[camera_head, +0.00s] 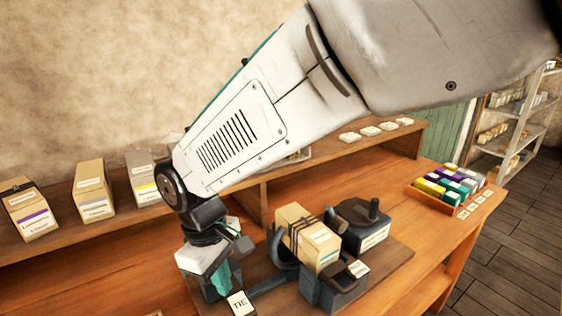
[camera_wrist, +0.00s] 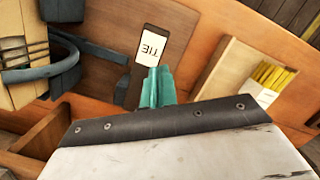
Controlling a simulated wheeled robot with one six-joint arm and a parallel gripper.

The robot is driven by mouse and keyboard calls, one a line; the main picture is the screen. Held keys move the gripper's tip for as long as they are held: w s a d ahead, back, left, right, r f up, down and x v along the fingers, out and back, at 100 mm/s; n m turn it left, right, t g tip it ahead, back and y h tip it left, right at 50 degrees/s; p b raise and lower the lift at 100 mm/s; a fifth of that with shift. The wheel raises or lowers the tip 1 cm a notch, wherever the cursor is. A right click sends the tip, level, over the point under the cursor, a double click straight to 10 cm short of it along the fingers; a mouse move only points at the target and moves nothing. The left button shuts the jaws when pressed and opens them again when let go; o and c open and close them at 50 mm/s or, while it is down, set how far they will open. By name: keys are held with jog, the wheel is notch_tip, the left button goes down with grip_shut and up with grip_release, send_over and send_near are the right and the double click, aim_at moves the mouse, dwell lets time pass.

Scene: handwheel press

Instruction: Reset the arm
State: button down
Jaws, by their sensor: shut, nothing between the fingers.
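My arm crosses the head view from the top right down to my gripper (camera_head: 222,278), which hangs low over the bench at the left of the press. In the wrist view my gripper's teal fingertips (camera_wrist: 157,86) are together and hold nothing. The dark press (camera_head: 335,291) stands on a wooden board with a tan labelled box (camera_head: 308,236) in it, dark straps around the box. A card reading TIE (camera_head: 240,303) lies beside my gripper; it also shows just beyond the fingertips in the wrist view (camera_wrist: 152,46). My arm hides part of the bench and shelf.
Behind the press is a dark round piece with an upright knob (camera_head: 362,212). Several boxes stand on the raised shelf at left, including one with a purple band (camera_head: 31,212). A tray of coloured blocks (camera_head: 433,197) sits at the bench's right end. Bare bench lies between.

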jog(key=s+d+r+m, duration=0.3)
jog(key=d+m, duration=0.1)
jog(key=d, duration=0.9)
jog(key=s+d+r+m+t+y, duration=0.1)
jog(key=s+d+r+m, duration=0.3)
jog(key=d, duration=0.8)
jog(key=s+d+r+m+t, duration=0.1)
jog(key=s+d+r+m, duration=0.2)
jog(key=d, duration=1)
jog(key=m, duration=0.2)
jog(key=shift+s+d+r+m, duration=0.2)
jog(key=shift+d+r+m, duration=0.1)
jog(key=shift+d+m, duration=0.1)
